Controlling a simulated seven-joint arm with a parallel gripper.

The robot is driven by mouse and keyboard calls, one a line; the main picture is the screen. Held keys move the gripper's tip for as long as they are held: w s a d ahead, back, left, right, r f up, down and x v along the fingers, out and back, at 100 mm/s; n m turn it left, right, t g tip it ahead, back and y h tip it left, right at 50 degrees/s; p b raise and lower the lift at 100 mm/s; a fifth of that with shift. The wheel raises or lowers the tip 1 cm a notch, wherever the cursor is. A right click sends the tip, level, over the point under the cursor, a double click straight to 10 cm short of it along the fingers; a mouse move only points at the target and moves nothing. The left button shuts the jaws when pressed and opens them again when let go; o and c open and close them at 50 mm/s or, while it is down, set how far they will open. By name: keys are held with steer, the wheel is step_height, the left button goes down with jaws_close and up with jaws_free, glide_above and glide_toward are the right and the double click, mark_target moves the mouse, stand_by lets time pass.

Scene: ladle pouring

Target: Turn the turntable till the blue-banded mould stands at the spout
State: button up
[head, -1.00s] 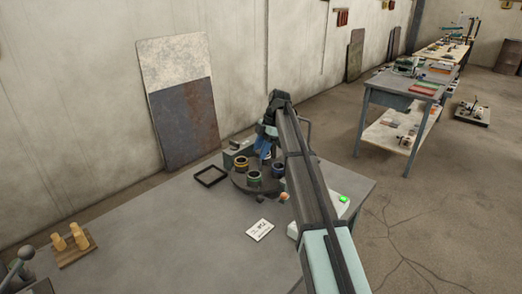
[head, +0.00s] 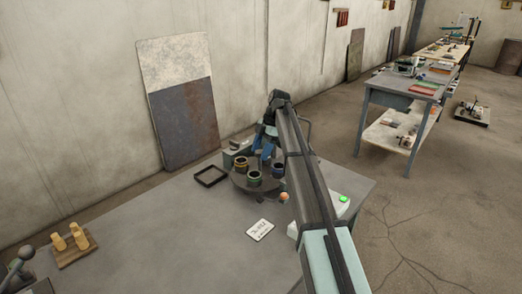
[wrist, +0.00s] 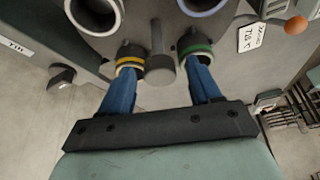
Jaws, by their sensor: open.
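The dark round turntable (head: 240,186) stands on the grey table and carries several moulds. A yellow-banded mould (wrist: 130,56) and a green-banded mould (wrist: 195,46) lie just beyond my fingers in the wrist view. Contact cannot be told. My arm hides part of the turntable.
A black square frame (head: 210,176) lies left of the turntable. A white lettered card (head: 260,230) lies in front, and an orange ball (head: 284,197) is beside the turntable. A white box with a green button (head: 344,199) stands right.

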steer(key=shift+r, duration=0.1)
steer(key=v, duration=0.7)
steer(key=shift+r, duration=0.15)
